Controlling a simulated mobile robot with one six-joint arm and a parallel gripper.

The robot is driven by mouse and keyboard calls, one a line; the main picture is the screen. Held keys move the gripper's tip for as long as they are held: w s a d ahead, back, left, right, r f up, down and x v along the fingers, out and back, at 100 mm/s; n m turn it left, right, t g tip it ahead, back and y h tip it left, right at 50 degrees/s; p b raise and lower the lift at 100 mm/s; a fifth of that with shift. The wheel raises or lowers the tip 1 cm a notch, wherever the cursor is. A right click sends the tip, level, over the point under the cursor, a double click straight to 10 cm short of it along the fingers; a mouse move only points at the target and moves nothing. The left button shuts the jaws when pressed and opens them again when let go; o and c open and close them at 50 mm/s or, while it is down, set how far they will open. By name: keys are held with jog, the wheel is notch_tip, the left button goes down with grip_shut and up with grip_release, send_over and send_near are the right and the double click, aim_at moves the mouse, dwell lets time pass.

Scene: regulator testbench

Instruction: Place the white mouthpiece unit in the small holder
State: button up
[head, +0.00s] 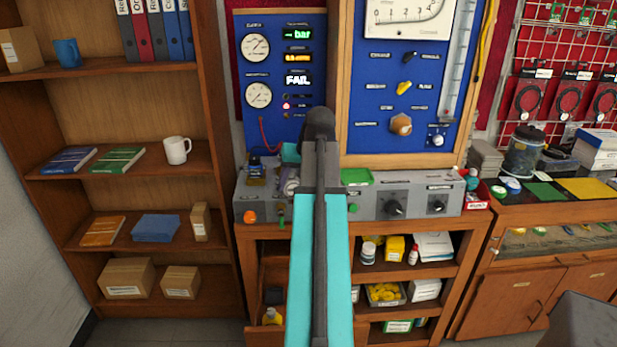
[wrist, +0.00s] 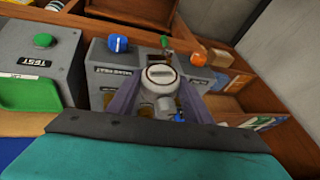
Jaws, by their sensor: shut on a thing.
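In the wrist view, my gripper (wrist: 162,88) has its two fingers closed on either side of a pale grey-white unit (wrist: 160,74) with a round, slotted top. It looks like the mouthpiece unit. A round port shows on its lower side. The unit is over a grey block (wrist: 103,54) with a dark label, on the bench; I cannot tell whether it touches it. In the head view, a pale round part (head: 290,187) shows just left of my arm, which hides most of the gripper. I cannot make out which part is the small holder.
A green tray (head: 357,177) and a green TEST button (wrist: 43,40) are beside the block. The gauge panel (head: 268,125) rises behind and shows FAIL.

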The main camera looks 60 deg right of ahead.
jog(key=s+d+r+m+p, duration=0.1)
jog(key=s+d+r+m, duration=0.1)
jog(key=s+d, duration=0.6)
jog(key=s, duration=0.3)
jog(key=shift+s+d+r+h, duration=0.15)
jog(key=shift+s+r+h, duration=0.1)
jog(key=shift+s+h, duration=0.15)
jog(key=shift+w, duration=0.1)
jog(key=w+d+p, duration=0.2)
jog(key=w+d, duration=0.1)
jog(key=w, duration=0.4)
jog(key=w+d+p, duration=0.1)
jog(key=w+d, duration=0.3)
jog(key=w, duration=0.3)
jog(key=shift+w+d+p, duration=0.15)
jog(key=shift+w+p, duration=0.25)
jog(key=shift+p+x, duration=0.75)
jog(key=shift+x, duration=0.45)
jog(key=shift+w+d+f, duration=0.1)
jog(key=shift+w+f, duration=0.05)
jog(key=shift+f, duration=0.55)
jog(key=shift+f, duration=0.15)
jog(key=o, duration=1.3)
